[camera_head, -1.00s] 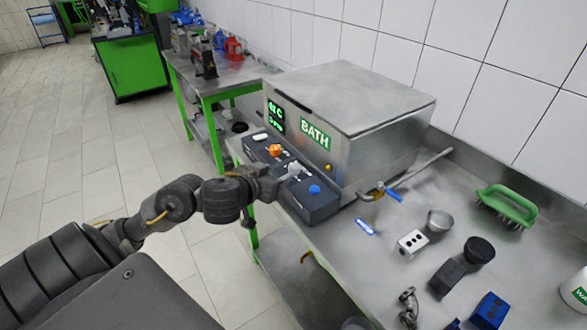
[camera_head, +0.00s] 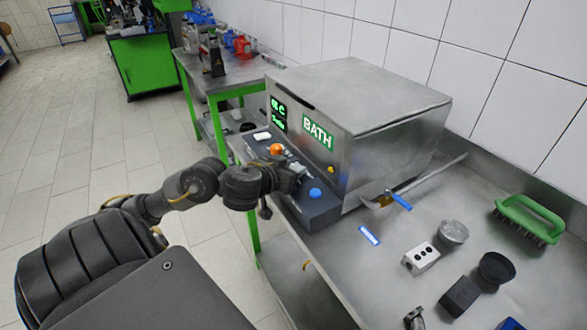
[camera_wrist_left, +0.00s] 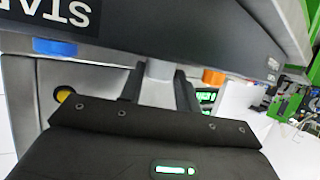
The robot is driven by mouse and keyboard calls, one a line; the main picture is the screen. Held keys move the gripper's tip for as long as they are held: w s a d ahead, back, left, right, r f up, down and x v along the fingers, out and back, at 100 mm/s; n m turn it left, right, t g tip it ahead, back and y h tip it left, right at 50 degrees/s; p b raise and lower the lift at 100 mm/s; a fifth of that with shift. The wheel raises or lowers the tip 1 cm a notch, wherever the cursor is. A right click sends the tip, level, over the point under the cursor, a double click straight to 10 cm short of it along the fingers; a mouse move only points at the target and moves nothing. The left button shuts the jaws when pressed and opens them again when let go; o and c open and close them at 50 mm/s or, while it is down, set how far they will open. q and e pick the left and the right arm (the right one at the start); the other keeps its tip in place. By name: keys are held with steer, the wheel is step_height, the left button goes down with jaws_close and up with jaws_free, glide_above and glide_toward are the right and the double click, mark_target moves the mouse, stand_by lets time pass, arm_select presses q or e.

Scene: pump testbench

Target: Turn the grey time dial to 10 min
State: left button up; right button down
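The dark control panel (camera_head: 300,198) sits along the front of the steel bath (camera_head: 385,110). The grey time dial (camera_wrist_left: 160,69) shows in the left wrist view between the two fingers of my left gripper (camera_wrist_left: 160,80). The fingers stand apart on either side of it; I cannot tell whether they press on it. In the head view my left gripper (camera_head: 294,174) is at the panel, between the orange dial (camera_head: 277,149) and the blue button (camera_head: 316,194), and mostly covers the grey dial. The dial's pointer and scale are not readable. My right gripper is not in view.
A lever with a blue end (camera_head: 401,200) projects at the bath's right. A grey box with sockets (camera_head: 421,258), cups and a green brush (camera_head: 530,218) stand on the steel bench to the right. A white object (camera_head: 262,135) is on the panel's left end.

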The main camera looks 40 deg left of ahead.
arm_select(q)
steer(key=c, duration=0.5)
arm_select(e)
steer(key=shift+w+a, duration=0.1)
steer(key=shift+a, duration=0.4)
